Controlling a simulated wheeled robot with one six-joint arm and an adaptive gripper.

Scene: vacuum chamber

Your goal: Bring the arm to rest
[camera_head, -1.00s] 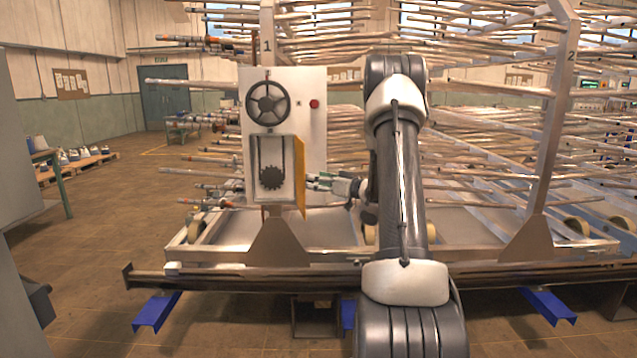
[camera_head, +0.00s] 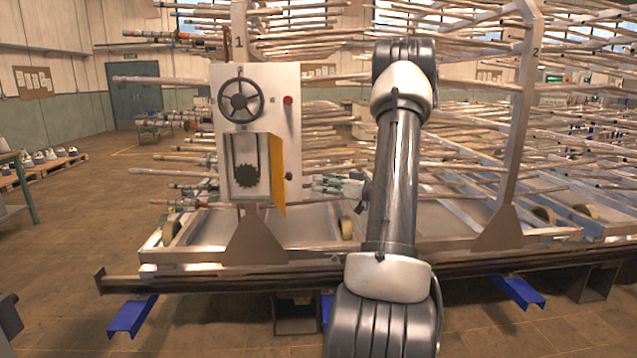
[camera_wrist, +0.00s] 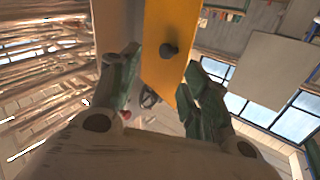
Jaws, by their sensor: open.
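My gripper (camera_head: 335,186) is to the right of the white control box (camera_head: 288,128), partly hidden behind my arm. In the wrist view its two green fingers (camera_wrist: 160,72) stand apart with nothing held between them. Beyond the fingers, the wrist view shows the yellow panel (camera_wrist: 158,22) with a dark round knob (camera_wrist: 169,50). My arm stands bent in front of the rack, its lower links reaching down to the bottom of the head view.
A rack (camera_head: 515,140) with many long rods fills the middle and right. The box carries a handwheel (camera_head: 240,100) and a red button (camera_head: 288,100). A rail (camera_head: 190,281) with blue brackets (camera_head: 132,316) runs along the front. The floor at left is open.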

